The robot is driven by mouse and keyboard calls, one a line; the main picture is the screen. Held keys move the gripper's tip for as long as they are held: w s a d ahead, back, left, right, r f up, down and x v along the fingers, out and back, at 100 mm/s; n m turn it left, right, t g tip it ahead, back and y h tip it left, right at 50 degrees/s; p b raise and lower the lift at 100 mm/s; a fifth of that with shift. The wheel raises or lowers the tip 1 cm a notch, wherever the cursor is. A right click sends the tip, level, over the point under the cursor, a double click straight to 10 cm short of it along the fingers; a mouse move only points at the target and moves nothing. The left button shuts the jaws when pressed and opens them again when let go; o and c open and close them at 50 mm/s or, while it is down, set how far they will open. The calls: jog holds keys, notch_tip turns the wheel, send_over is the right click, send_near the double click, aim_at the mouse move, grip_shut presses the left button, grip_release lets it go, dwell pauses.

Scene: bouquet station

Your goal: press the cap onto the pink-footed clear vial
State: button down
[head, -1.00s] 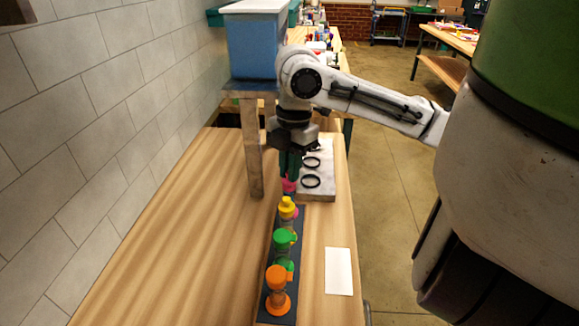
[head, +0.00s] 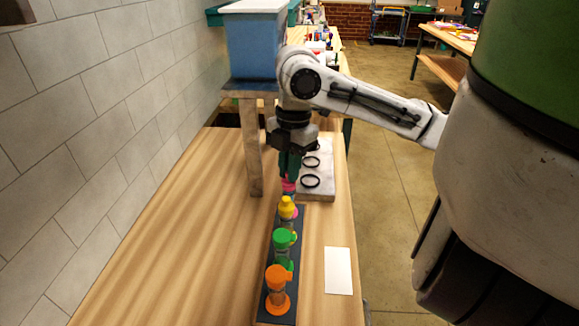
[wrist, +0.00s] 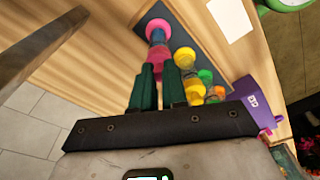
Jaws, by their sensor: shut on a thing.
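My gripper (wrist: 157,82) has two green fingers shut on a pink cap (wrist: 157,58). The pink-footed clear vial (wrist: 158,29) stands on the dark strip (wrist: 145,14); its round pink foot shows beyond the cap in the wrist view. The cap lines up with the vial, but I cannot tell whether it is seated or just above. In the head view my gripper (head: 290,165) points down at the far end of the strip, with pink just below the fingertips. The fingers hide much of the vial.
Yellow (head: 287,207), green (head: 284,240) and orange (head: 277,280) capped vials stand nearer on the strip. A light board with black rings (head: 318,190) lies to the right. A wooden post (head: 250,150) under a blue bin (head: 252,50) stands close left. A white card (head: 338,270) lies front right.

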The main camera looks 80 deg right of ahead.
jog(key=shift+f, duration=0.15)
dwell(0.8)
jog(key=c, duration=0.6)
grip_release()
jog(key=shift+r+p, duration=3.05)
jog(key=shift+r, duration=0.5)
jog(key=shift+c, duration=0.3)
grip_shut()
jog(key=shift+f, duration=0.25)
